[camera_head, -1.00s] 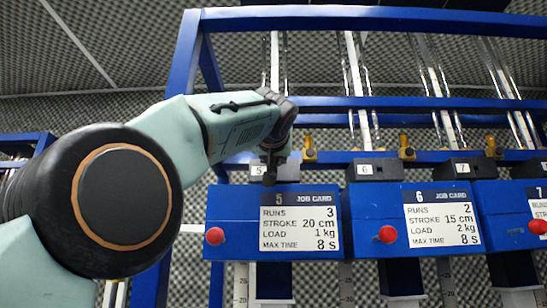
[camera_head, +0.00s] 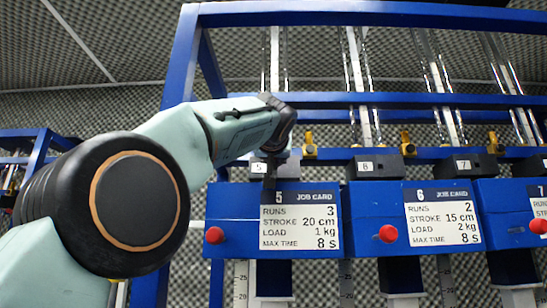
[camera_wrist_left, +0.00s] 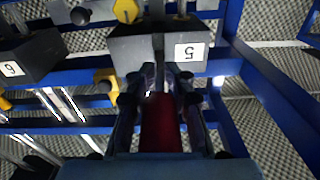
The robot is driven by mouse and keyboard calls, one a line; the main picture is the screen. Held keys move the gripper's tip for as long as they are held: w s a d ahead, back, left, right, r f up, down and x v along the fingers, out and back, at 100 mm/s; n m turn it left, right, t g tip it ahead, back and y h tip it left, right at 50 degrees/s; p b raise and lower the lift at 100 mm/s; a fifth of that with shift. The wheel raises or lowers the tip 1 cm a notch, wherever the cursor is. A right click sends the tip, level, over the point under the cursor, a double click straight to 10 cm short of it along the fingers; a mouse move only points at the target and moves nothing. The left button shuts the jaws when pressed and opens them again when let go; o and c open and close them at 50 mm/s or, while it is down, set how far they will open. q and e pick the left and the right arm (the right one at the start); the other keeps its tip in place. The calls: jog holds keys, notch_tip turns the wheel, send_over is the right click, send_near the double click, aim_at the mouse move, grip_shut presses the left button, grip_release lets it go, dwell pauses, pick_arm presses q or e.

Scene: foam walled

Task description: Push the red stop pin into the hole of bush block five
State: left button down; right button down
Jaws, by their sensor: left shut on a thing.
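Bush block five is a dark block with a white "5" label (camera_head: 259,168), above the blue box with the job card 5. It also shows at the top of the left wrist view (camera_wrist_left: 128,50). My left gripper (camera_head: 270,172) is right in front of it, and its two dark fingers (camera_wrist_left: 168,85) reach the block's near edge in the wrist view. They are shut on the red stop pin (camera_wrist_left: 160,125), a dark red body between them. Its tip and the hole are hidden, so I cannot tell how far in it is. My right gripper is out of view.
Blue boxes with job cards (camera_head: 300,220) and red knobs (camera_head: 388,233) stand in a row below the blocks. Blue frame bars (camera_head: 400,100), clear tubes and yellow fittings (camera_head: 309,147) are close around. The neighbouring block (camera_wrist_left: 35,55) is at left in the wrist view.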

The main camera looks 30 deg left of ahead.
pick_arm(q)
jog(key=shift+w+a, duration=0.1)
jog(key=shift+w, duration=0.1)
jog(key=c, duration=1.1)
grip_release()
jog(key=shift+s+d+f+b, duration=0.1)
jog(key=shift+s+d+b, duration=0.2)
jog(key=shift+s+b, duration=0.2)
jog(key=b+v, duration=0.1)
jog(key=v, duration=0.2)
jog(key=shift+s+d+b, duration=0.1)
jog(key=shift+s+b, duration=0.1)
jog(key=shift+b, duration=0.1)
jog(key=shift+w, duration=0.1)
jog(key=v, duration=0.2)
jog(key=b+v, duration=0.2)
jog(key=v, duration=0.1)
jog(key=shift+s+d+r, duration=0.1)
jog(key=shift+s+r, duration=0.2)
